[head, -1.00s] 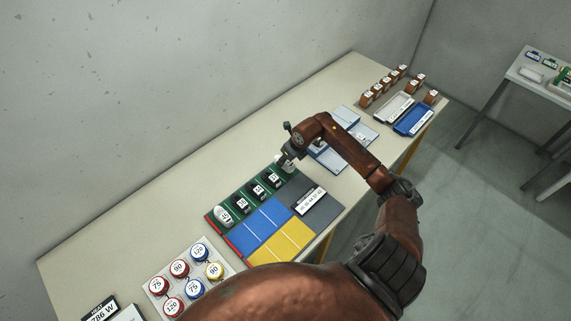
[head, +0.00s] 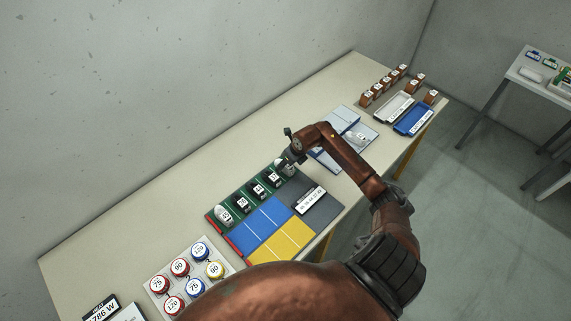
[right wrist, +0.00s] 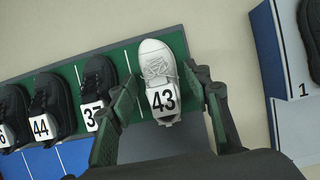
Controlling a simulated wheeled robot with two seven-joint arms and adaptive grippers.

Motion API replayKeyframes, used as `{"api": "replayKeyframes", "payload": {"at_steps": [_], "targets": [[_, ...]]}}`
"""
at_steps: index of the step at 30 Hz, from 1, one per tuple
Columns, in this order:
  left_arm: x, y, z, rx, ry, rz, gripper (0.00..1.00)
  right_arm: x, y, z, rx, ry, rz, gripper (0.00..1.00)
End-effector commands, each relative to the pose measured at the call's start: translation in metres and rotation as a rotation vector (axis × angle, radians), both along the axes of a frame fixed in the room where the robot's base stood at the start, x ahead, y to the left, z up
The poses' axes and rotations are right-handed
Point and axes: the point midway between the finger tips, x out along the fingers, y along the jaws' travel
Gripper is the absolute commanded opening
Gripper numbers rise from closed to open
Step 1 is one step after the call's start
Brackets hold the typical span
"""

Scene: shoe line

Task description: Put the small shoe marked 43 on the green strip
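The small white shoe marked 43 (right wrist: 158,80) stands on the green strip (right wrist: 64,74), at the right end of a row of shoes, toe pointing away in the right wrist view. In the head view the shoe (head: 289,170) is partly hidden by my gripper. My right gripper (right wrist: 160,98) is open around it, one finger on each side, with visible gaps between fingers and shoe. In the head view my right gripper (head: 290,159) is at the far end of the green strip (head: 211,214). My left gripper is not in view.
Black shoes marked 37 (right wrist: 98,88) and 44 (right wrist: 48,105) stand to the left on the strip. A blue-grey stand (right wrist: 280,82) is to the right. Blue (head: 243,239) and yellow (head: 264,254) areas lie nearer me.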

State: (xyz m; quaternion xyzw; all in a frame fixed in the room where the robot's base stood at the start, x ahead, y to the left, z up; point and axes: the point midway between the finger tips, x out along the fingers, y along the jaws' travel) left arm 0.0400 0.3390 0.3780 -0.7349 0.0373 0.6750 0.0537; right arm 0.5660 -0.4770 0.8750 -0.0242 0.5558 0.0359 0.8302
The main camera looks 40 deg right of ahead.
Motion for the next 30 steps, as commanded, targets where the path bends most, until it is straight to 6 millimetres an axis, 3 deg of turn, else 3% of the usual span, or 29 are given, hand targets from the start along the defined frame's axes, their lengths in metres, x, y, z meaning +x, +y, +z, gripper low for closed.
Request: {"api": "replayKeyframes", "payload": {"at_steps": [13,24,30], "targets": [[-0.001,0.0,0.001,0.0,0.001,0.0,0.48,-0.002,-0.002,0.009,-0.003,-0.001,0.0,0.49],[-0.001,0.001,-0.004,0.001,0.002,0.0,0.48,-0.03,-0.004,0.076,-0.006,-0.001,0.002,0.49],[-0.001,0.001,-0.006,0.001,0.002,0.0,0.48,-0.042,-0.005,0.103,-0.003,0.001,0.0,0.49]]}}
